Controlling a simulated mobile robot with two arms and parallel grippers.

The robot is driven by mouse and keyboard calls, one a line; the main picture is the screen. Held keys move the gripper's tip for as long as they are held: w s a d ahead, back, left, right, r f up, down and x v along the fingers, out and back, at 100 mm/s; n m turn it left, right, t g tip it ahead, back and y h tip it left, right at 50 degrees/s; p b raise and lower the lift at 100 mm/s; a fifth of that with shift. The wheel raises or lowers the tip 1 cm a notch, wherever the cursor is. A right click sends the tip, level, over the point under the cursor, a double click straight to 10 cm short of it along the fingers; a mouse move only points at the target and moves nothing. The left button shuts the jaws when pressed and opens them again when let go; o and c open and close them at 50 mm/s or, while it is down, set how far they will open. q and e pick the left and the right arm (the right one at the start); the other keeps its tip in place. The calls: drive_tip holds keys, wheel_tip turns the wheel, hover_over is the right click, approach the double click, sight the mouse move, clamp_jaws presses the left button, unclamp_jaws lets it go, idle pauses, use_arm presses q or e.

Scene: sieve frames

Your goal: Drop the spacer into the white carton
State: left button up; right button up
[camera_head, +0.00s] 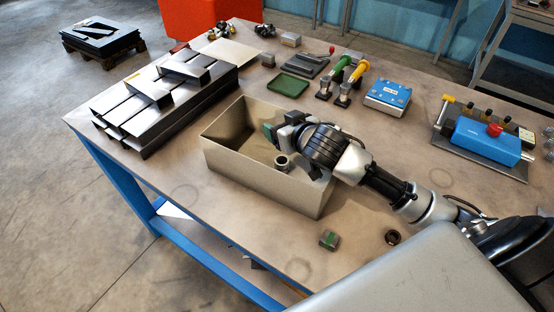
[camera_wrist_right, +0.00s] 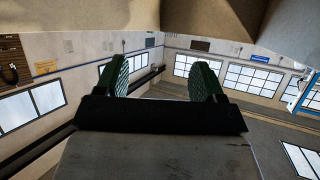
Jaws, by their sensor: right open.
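The carton (camera_head: 262,181) is an open, pale beige box near the middle of the table. A small grey-green ring-shaped piece, which looks like the spacer (camera_head: 281,167), shows inside the carton's outline, below my right gripper (camera_head: 288,150). I cannot tell whether it rests on the carton floor. My right gripper reaches over the carton from the right, with its fingers apart. In the right wrist view the gripper (camera_wrist_right: 161,72) has two green-padded fingers spread wide with nothing between them. My left gripper is not in view.
A brown ring (camera_head: 392,237) and a small grey-green block (camera_head: 328,239) lie on the table in front of the carton. Stacked dark metal bars (camera_head: 150,120) lie to the left. A green tray (camera_head: 289,86) and a blue box (camera_head: 388,96) stand behind.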

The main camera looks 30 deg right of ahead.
drive_tip(key=s+d+r+b, duration=0.3)
drive_tip(key=s+d+r, duration=0.3)
drive_tip(key=s+r, duration=0.3)
drive_tip(key=shift+s+d+r, duration=0.2)
drive_tip(key=shift+s+r, duration=0.2)
drive_tip(key=shift+r, duration=0.1)
